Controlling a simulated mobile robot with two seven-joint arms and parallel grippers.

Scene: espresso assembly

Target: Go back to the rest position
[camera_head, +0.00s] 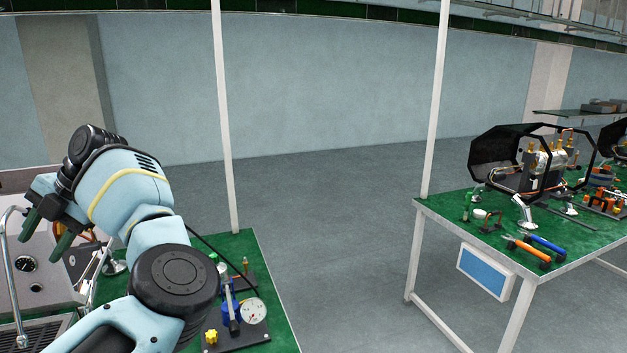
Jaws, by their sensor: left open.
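My left arm comes in from the lower left, light blue with black joints. My left gripper (47,232) has dark green fingers set apart, so it is open, and nothing shows between them. It is raised in front of the grey espresso machine (35,262), which has a round gauge and a steel pipe. The gripper overlaps the machine in the picture; I cannot tell whether they touch. My right gripper is not in view.
A green-topped table (272,290) with a pressure gauge (253,311) and a blue-handled fixture lies beside my arm. White posts stand between.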

